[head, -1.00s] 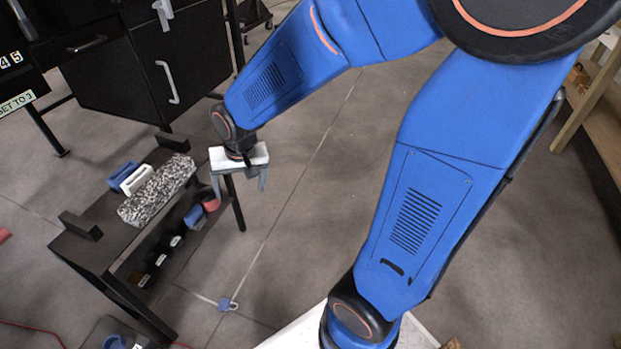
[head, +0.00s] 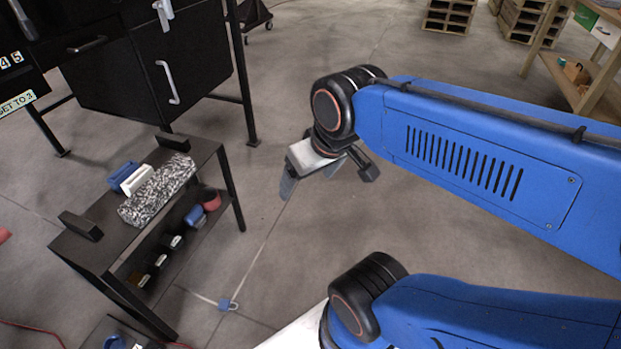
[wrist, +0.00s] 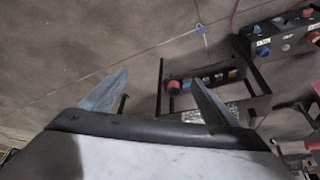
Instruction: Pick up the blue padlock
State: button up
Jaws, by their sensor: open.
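The blue padlock (head: 224,304) lies on the grey floor at the lower middle of the head view, right of the black table's near leg. Its pale shackle points right. In the wrist view the padlock (wrist: 202,30) shows small near the top, beyond and above the fingertips. My gripper (head: 318,180) hangs in the air over the floor, well above and apart from the padlock. Its two grey fingers are spread with nothing between them; they also show in the wrist view (wrist: 157,82).
A low black table (head: 88,254) stands at the left, holding a speckled block (head: 158,190), a white and a blue item, with several objects on its lower shelf. A black cabinet (head: 180,62) stands behind. Wooden pallets (head: 448,14) are far back. The middle floor is open.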

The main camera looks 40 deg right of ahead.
jog(key=shift+s, duration=0.2)
jog(key=c, duration=0.7)
jog(key=shift+o, duration=0.2)
jog(key=w+a+f+n+g, duration=0.1)
jog(key=w+a+f, duration=0.25)
jog(key=w, duration=0.35)
jog(key=w+a+f+n, duration=0.2)
jog(key=w+a+f, duration=0.1)
jog(key=w+f, duration=0.25)
jog(key=w+a+f+n+g, duration=0.1)
jog(key=w+a+f, duration=0.25)
jog(key=w, duration=0.35)
jog(key=n+g, duration=0.3)
jog(key=n, duration=0.3)
send_over(225, 304)
jog(key=f, duration=5.4)
jog(key=shift+d, duration=0.2)
jog(key=shift+a+f, duration=0.15)
jog(key=shift+f, duration=1.2)
jog(key=shift+a+f, duration=0.1)
jog(key=shift+f, duration=1.2)
